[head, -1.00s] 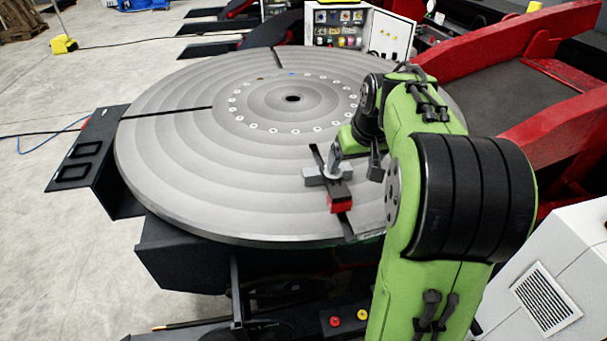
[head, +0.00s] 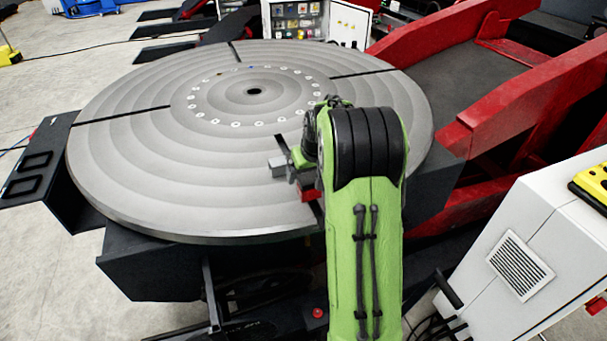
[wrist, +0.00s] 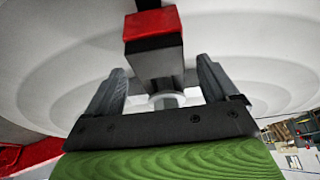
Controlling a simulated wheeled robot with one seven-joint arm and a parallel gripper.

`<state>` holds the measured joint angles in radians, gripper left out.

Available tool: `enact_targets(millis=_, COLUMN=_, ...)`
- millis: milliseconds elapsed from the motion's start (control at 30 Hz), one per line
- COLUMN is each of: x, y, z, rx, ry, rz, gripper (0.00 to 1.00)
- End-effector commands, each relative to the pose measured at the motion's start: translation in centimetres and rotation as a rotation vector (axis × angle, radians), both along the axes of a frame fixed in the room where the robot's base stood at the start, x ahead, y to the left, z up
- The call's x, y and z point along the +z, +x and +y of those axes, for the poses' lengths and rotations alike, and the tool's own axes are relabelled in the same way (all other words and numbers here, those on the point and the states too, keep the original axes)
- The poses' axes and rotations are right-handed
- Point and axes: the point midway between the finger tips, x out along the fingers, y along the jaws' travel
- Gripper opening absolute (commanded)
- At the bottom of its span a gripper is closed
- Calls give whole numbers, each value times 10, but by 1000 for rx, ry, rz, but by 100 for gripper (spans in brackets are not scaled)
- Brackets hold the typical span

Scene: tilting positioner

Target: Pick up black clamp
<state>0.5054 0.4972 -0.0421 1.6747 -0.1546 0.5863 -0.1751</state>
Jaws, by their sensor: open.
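The black clamp (head: 309,195), a dark bar with a red end, lies on the grey round table near its front right edge in the head view. My arm hides much of it. In the wrist view, the clamp (wrist: 153,38) shows its red end and dark face at top centre. My gripper (wrist: 160,68) is open, its two grey fingers on either side of the clamp's line. Gaps show between the fingers and the clamp. One grey finger shows beside the clamp in the head view; the other is hidden.
The round grooved table (head: 150,165) has radial slots and a ring of bolts around a centre hole. Its left and middle are clear. Red frame arms (head: 520,95) rise at the right. A white cabinet (head: 530,240) stands at the front right.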

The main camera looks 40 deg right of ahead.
Motion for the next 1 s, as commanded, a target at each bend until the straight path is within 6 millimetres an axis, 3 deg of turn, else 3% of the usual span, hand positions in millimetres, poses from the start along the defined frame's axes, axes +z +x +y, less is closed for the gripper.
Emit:
enact_targets(millis=233, x=-2, y=1, z=0, rx=0, ry=-1, rz=-1, gripper=86)
enact_targets(millis=800, x=-2, y=1, z=0, rx=0, ry=-1, rz=0, gripper=0)
enact_targets(millis=1000, x=0, y=2, z=-1, rx=0, ry=-2, rz=-5, gripper=0)
